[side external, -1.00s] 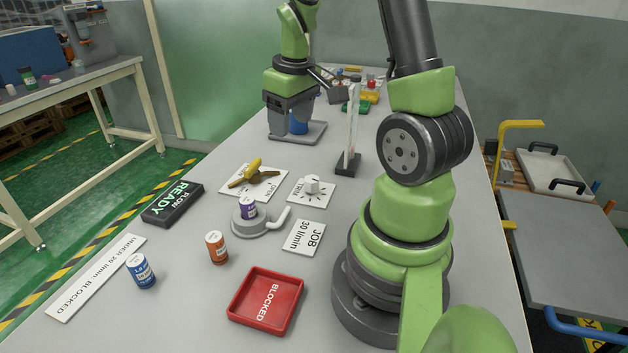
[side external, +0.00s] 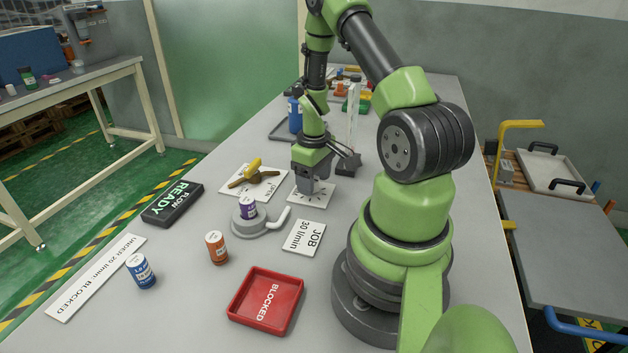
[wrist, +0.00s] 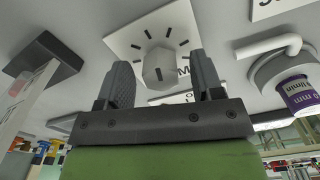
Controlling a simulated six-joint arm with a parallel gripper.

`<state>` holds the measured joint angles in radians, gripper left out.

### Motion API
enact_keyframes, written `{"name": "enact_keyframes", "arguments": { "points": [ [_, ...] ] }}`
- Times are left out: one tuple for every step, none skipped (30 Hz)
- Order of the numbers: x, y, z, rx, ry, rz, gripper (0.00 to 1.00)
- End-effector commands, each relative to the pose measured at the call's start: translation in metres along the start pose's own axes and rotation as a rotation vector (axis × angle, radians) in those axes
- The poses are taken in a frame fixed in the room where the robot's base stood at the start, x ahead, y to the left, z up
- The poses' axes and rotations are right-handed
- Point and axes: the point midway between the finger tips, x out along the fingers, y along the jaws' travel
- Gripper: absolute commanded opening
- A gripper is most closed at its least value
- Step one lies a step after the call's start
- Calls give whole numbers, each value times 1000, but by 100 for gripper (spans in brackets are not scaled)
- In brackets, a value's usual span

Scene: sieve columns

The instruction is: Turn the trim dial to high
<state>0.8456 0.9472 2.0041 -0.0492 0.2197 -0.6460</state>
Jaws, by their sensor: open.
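The trim dial (wrist: 158,68) is a pale faceted knob with a dark pointer line, on a white plate (side external: 322,198) with black tick marks. In the wrist view it sits between my two open fingers, with a gap on each side; I cannot tell whether the fingertips reach down around it. My gripper (wrist: 160,82) is open and empty, pointing down over the dial. In the side external view my gripper (side external: 308,190) hides the dial, leaving only part of its plate in sight.
A purple-labelled canister (side external: 248,208) stands on a grey holder (side external: 262,225) with a side handle. An orange canister (side external: 216,248) and a red tray (side external: 266,300) are nearer.

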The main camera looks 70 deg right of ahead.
Motion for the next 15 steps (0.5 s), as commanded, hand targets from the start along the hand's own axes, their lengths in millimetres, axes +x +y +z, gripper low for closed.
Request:
{"name": "enact_keyframes", "arguments": {
  "points": [
    [4,0,0,0,-1,0,61],
    [5,0,0,0,0,0,61],
    [6,0,0,0,-1,0,61],
    [7,0,0,0,0,0,61],
    [7,0,0,0,0,0,61],
    [8,0,0,0,0,0,61],
    [8,0,0,0,1,0,61],
    [7,0,0,0,1,0,61],
    [7,0,0,0,1,0,61],
    [7,0,0,0,1,0,61],
    [7,0,0,0,1,0,61],
    [7,0,0,0,1,0,56],
    [7,0,0,0,1,0,49],
    [7,0,0,0,1,0,42],
    [7,0,0,0,1,0,33]
  ]
}}
